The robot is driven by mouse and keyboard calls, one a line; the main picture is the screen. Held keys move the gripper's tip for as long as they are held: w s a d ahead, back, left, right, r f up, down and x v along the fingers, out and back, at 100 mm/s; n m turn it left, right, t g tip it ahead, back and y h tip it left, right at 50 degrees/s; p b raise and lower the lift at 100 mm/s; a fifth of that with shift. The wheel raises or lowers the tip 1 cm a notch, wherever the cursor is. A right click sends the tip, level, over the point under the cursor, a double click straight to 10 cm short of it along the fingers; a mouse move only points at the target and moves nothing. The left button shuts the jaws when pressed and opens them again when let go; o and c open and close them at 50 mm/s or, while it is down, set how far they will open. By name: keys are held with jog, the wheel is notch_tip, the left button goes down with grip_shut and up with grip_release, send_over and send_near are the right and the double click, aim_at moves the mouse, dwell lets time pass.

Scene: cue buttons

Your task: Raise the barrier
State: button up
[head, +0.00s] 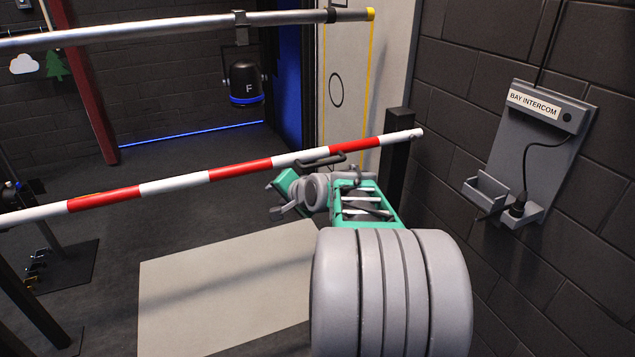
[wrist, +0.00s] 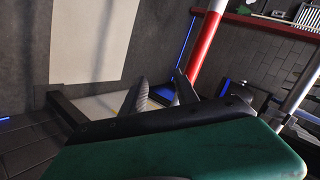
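The barrier (head: 240,169) is a red and white striped pole that crosses the head view from the lower left to the right. Its right end lies by a dark post (head: 397,170). A dark handle (head: 322,161) is on the pole near that end. The pole also shows in the wrist view (wrist: 206,48), right of the fingers. My gripper (head: 278,200) is just below the pole in the head view, left of and below the handle. In the wrist view its two fingers (wrist: 160,88) are apart with nothing seen held between them. The handle cannot be made out there.
A metal pipe (head: 180,27) with a black lamp marked F (head: 243,82) runs above the barrier. A bay intercom (head: 535,150) is on the right brick wall. A pale floor panel (head: 220,290) lies below. A dark stand (head: 60,270) is at left.

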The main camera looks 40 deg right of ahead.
aim_at(323, 165)
jog(key=s+d+m+t+h+b, duration=0.25)
jog(key=d+m, duration=0.45)
jog(key=d, duration=0.9)
jog(key=shift+t+h, duration=0.35)
jog(key=shift+t, duration=0.1)
jog(key=x, duration=0.5)
jog(key=r+p+x, duration=0.1)
jog(key=x, duration=0.2)
jog(key=shift+d+r, duration=0.1)
jog(key=shift+d, duration=0.1)
jog(key=shift+c, duration=0.6)
grip_shut()
